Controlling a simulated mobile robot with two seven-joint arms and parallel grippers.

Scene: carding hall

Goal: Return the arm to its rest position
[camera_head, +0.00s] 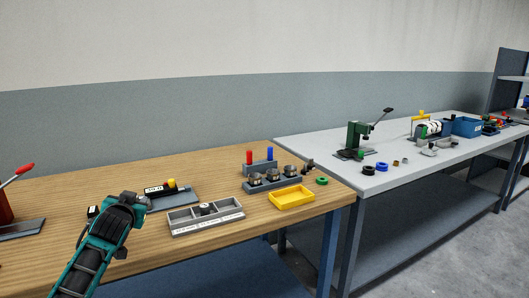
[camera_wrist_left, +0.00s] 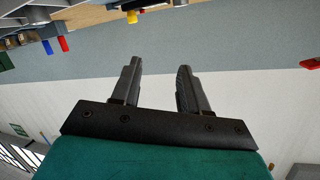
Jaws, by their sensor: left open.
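My left arm comes in from the lower left in the head view, with its left gripper (camera_head: 138,200) above the wooden table (camera_head: 140,258), near a dark block device with a yellow knob (camera_head: 171,184). In the left wrist view the left gripper (camera_wrist_left: 157,75) has its two dark fingers apart with nothing between them. Behind the fingers that view shows the wall, with the table things upside down along its top edge. My right gripper is in neither view.
A grey compartment tray (camera_head: 205,228), a yellow tray (camera_head: 292,198) and a grey holder with metal cups (camera_head: 272,184) stand right of my arm. A red-handled device (camera_head: 18,180) is at far left. A grey table (camera_head: 380,195) with a green press (camera_head: 357,137) adjoins at right.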

